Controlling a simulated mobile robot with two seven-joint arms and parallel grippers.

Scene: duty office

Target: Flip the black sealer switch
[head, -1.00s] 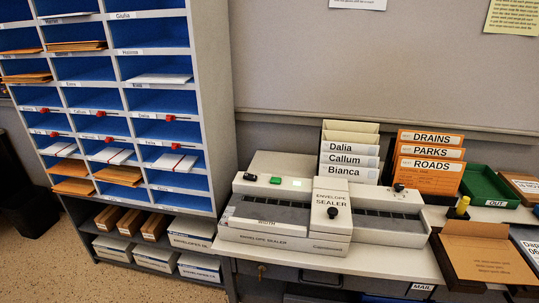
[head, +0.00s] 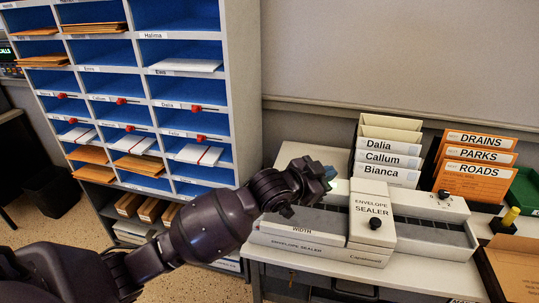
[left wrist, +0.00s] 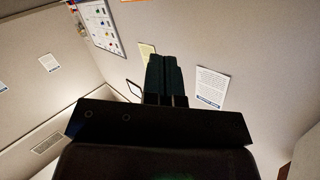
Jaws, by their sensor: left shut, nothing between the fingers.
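The white envelope sealer (head: 362,213) stands on the table, with a grey sloped tray at its left and a slotted bed at its right. My left gripper (head: 328,174) is shut and empty, over the sealer's back left part. The black switch and green button there are hidden behind my gripper and arm. A black knob (head: 375,223) shows on the sealer's middle block, and another small dark knob (head: 443,194) at its right end. In the left wrist view my shut fingers (left wrist: 165,75) point at the wall and touch nothing visible. My right gripper is not in view.
White name folders (head: 390,163) and orange folders (head: 472,170) stand upright behind the sealer. A blue pigeonhole shelf (head: 190,90) rises at the left. A yellow stamp or glue stick (head: 511,216) and an orange box stand at the right.

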